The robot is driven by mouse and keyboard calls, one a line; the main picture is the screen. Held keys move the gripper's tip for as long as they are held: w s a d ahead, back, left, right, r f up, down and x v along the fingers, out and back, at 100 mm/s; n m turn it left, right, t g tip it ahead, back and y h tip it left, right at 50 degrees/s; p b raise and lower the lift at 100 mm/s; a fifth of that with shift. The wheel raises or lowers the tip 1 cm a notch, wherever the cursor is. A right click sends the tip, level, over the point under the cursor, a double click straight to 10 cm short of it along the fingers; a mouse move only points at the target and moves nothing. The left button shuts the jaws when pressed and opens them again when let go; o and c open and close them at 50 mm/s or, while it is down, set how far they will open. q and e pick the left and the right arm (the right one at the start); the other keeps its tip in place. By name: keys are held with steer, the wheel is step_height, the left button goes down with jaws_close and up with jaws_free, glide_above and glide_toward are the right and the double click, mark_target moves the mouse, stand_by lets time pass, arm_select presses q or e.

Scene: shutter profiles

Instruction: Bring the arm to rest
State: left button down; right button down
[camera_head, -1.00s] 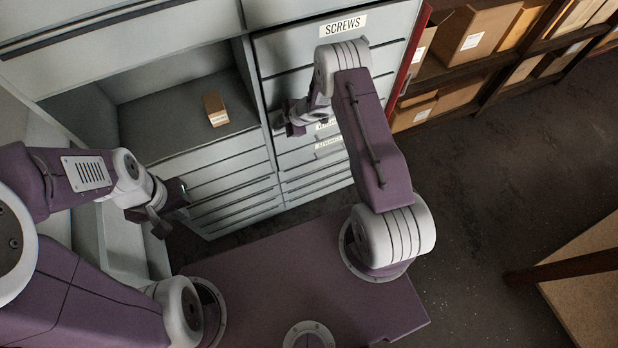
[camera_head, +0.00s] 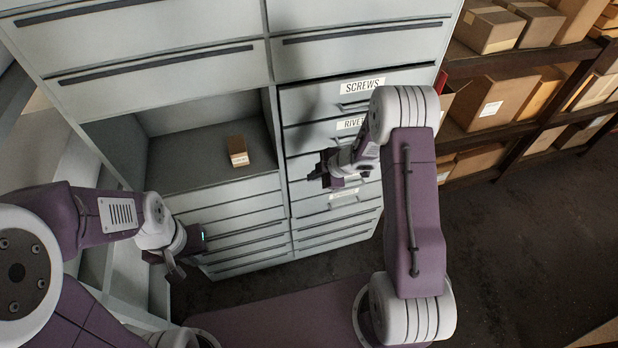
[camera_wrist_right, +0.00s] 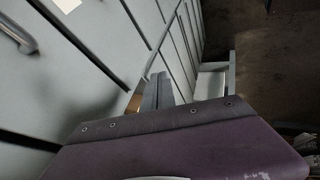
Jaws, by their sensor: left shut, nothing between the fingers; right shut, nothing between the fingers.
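My right arm stands bent in front of the labelled drawers in the head view. Its gripper (camera_head: 322,174) is shut and empty, in front of the drawer fronts below the "RIVETS" label, with no visible hold on a handle. In the right wrist view the shut fingers (camera_wrist_right: 157,92) show at the centre, near grey drawer fronts. My left gripper (camera_head: 176,264) is shut and empty, low at the left, in front of the lower left drawers. Its fingertips are small and partly dark in the head view.
A grey cabinet with a "SCREWS" drawer (camera_head: 362,88) fills the middle. A small cardboard box (camera_head: 238,151) sits in its open compartment. Shelves with cartons (camera_head: 492,103) stand at the right. Dark floor (camera_head: 530,240) at the lower right is clear.

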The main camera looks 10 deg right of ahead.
step_height(320, 180, up, 9)
steer(key=w+a+m+t+h+b, duration=0.2)
steer(key=m+t+b, duration=0.1)
steer(key=b, duration=0.2)
steer(key=s+d+f+m+g+h, duration=0.1)
steer(key=s+f+m+g, duration=0.2)
steer(key=s+m, duration=0.4)
steer(key=s+d+f+m+g+h+b, duration=0.1)
steer(key=s+m, duration=0.6)
steer(key=s, duration=1)
step_height(320, 180, down, 2)
steer(key=d+g, duration=0.1)
steer(key=g, duration=0.2)
steer(key=shift+s+d+m+h, duration=0.15)
steer(key=shift+s+m+h, duration=0.05)
steer(key=shift+m+h, duration=0.1)
steer(key=shift+d, duration=0.1)
